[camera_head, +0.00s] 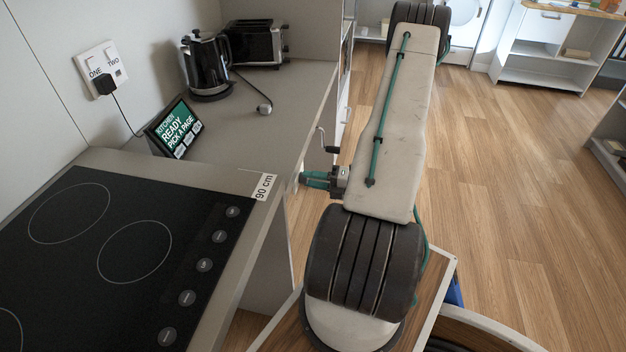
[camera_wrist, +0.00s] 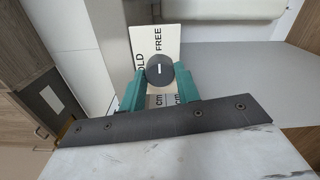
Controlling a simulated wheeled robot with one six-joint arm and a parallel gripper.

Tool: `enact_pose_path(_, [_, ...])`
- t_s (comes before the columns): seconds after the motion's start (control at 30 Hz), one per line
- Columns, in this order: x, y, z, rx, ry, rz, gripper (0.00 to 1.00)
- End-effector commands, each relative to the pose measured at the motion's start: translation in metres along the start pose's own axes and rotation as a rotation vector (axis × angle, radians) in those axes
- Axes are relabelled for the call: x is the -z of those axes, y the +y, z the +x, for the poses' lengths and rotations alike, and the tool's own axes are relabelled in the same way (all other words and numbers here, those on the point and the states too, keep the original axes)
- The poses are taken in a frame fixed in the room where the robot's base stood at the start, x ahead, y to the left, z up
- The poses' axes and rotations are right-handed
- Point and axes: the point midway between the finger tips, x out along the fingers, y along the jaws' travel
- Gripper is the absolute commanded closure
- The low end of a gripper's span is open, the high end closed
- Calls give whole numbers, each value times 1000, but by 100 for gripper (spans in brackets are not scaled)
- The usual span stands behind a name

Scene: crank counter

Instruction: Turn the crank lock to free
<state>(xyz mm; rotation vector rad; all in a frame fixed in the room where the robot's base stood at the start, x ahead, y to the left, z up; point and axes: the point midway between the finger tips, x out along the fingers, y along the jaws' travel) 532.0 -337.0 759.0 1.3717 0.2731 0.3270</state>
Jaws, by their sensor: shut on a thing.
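The lock knob (camera_wrist: 160,70) is a round dark disc with a short white mark, in the middle of the wrist view. The mark runs roughly up and down in that view. Behind it stands a pale label plate (camera_wrist: 170,38) reading FREE and, partly cut off, what looks like HOLD, both turned sideways. My gripper (camera_wrist: 160,76) has one teal finger on each side of the knob and is shut on it. In the head view my gripper (camera_head: 305,180) reaches the counter's front edge; the knob is hidden there. A dark crank handle (camera_head: 321,140) sticks out just beyond it.
The grey counter (camera_head: 240,140) carries a hob (camera_head: 100,245), a tablet (camera_head: 175,128), a kettle (camera_head: 207,65) and a toaster (camera_head: 255,42). A "90 cm" label (camera_head: 264,187) marks the front edge. The wooden floor (camera_head: 510,190) to the right is mostly clear.

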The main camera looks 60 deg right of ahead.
Motion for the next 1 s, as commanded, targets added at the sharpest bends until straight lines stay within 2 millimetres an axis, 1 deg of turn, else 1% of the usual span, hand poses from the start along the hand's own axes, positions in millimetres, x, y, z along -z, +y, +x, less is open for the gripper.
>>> enact_pose_path(0.03, [-3, 1, 0, -2, -4, -5, 91])
enact_pose_path(0.13, [-3, 1, 0, -2, -4, -5, 91])
enact_pose_path(0.17, [-3, 1, 0, -2, -4, -5, 65])
enact_pose_path(0.2, [-3, 1, 0, -1, -5, -5, 54])
enact_pose_path(0.23, [-2, 1, 0, -1, -4, -5, 46])
enact_pose_path(0.47, [-1, 0, 0, -1, -2, -3, 46])
enact_pose_path(0.57, [-1, 0, -3, -1, -2, -2, 46])
enact_pose_path(0.67, [-2, 0, -14, 0, -6, -3, 46])
enact_pose_path(0.9, [-2, 0, -56, 0, -7, -3, 46])
enact_pose_path(1.0, [-2, 0, -68, 0, -6, -4, 46])
